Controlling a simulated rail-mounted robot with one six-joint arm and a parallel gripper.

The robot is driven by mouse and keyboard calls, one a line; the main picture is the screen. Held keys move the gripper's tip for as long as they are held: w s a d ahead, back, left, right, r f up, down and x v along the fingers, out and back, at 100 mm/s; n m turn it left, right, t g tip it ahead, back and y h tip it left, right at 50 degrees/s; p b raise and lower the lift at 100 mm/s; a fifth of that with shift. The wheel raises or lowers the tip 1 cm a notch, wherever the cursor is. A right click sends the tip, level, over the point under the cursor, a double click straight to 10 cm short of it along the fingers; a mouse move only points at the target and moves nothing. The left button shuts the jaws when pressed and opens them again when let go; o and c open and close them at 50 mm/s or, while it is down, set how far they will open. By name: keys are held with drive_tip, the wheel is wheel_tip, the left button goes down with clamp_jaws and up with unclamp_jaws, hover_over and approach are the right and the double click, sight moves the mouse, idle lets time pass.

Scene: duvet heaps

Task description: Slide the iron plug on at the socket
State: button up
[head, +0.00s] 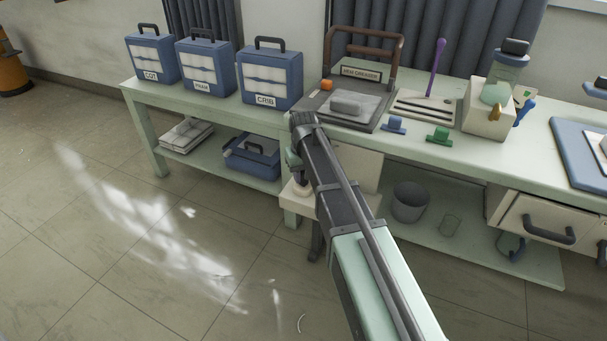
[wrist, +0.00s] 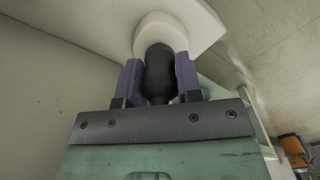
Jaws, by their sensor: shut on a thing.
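In the wrist view, my gripper (wrist: 158,64) has its two purple fingers closed on the sides of a black plug (wrist: 159,82). The far end of the plug meets a round white socket (wrist: 161,24) on a pale panel (wrist: 95,12). I cannot tell how deep the plug sits in it. In the head view, my arm reaches down to the bench's front, and my gripper (head: 301,178) is mostly hidden beside the arm, just above a small pale block (head: 297,204). The plug is not clear there.
The pale green bench (head: 224,104) carries blue cases marked COT, PRAM and CRIB (head: 271,80), a creaser press (head: 349,104) and small coloured tools. A grey bin (head: 410,202) and a blue box (head: 252,158) are on the lower shelf. An open drawer (head: 536,222) juts out right.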

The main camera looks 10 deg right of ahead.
drive_tip(key=shift+f+b, duration=0.4)
drive_tip(key=shift+f, duration=0.1)
drive_tip(key=o, duration=1)
drive_tip(key=shift+r, duration=0.1)
drive_tip(key=shift+r, duration=0.1)
wheel_tip(320, 180, up, 11)
drive_tip(key=p, duration=1.1)
drive_tip(key=shift+f, duration=0.2)
drive_tip(key=s+m, duration=0.1)
drive_tip(key=s, duration=2.2)
wheel_tip(320, 180, up, 19)
drive_tip(key=p, duration=1.8)
drive_tip(key=shift+w+f+p, duration=0.15)
drive_tip(key=shift+w+p, duration=0.15)
drive_tip(key=shift+p, duration=0.05)
